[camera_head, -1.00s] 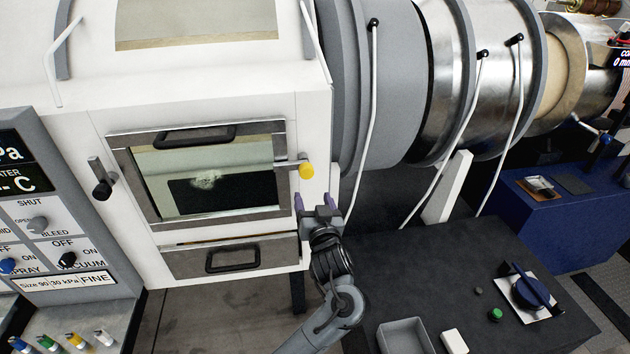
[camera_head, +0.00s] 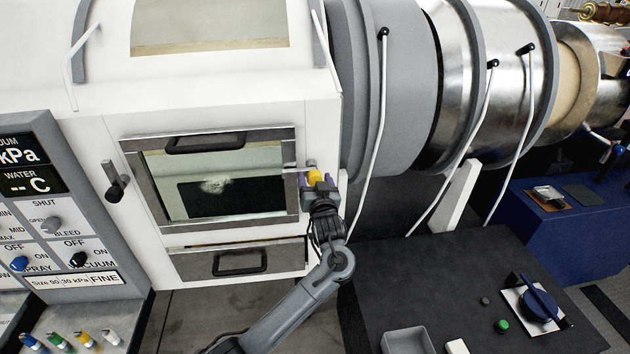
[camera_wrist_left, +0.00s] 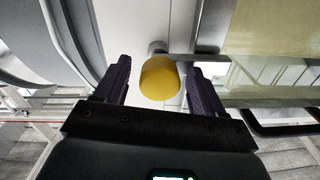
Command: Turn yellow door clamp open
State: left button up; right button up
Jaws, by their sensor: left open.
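The yellow door clamp (camera_head: 315,176) is a yellow knob on a metal arm at the right edge of the glazed door (camera_head: 215,178) on the white cabinet. The arm lies across the door frame's edge. My left gripper (camera_head: 319,184) is at the knob, partly covering it. In the left wrist view the yellow knob (camera_wrist_left: 160,78) sits between the two open dark fingers (camera_wrist_left: 158,85), with a gap to each finger. My right gripper is not in view.
A black-knobbed clamp (camera_head: 116,187) is on the door's left side. A drawer with a black handle (camera_head: 240,262) is below. A control panel (camera_head: 60,220) stands at left. A dark table (camera_head: 440,280) with a grey tray (camera_head: 408,340) is at right.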

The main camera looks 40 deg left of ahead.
pick_arm(q)
grip_shut()
dwell(0.5)
